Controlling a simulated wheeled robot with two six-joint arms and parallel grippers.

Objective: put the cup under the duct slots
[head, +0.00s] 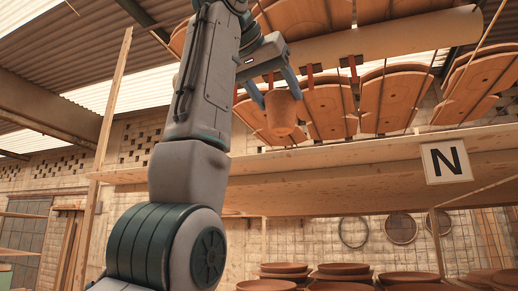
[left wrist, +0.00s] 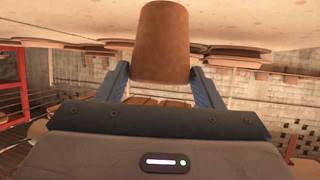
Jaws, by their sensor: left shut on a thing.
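A brown clay cup (head: 281,112) is held up high by my left gripper (head: 279,97), just above the level of the wooden shelf. The blue fingers are shut on its sides. In the left wrist view the cup (left wrist: 165,45) stands out between the two fingers (left wrist: 160,82). A long pale round duct (head: 390,36) runs across the upper right of the head view, above and to the right of the cup. I cannot make out its slots. Whether the cup touches the shelf cannot be told. My right gripper is out of view.
The wooden shelf (head: 340,164) runs across the middle, with a white sign marked N (head: 446,161) on its edge. Stacked clay dishes (head: 345,272) are below the shelf. A wooden post (head: 108,130) is at left.

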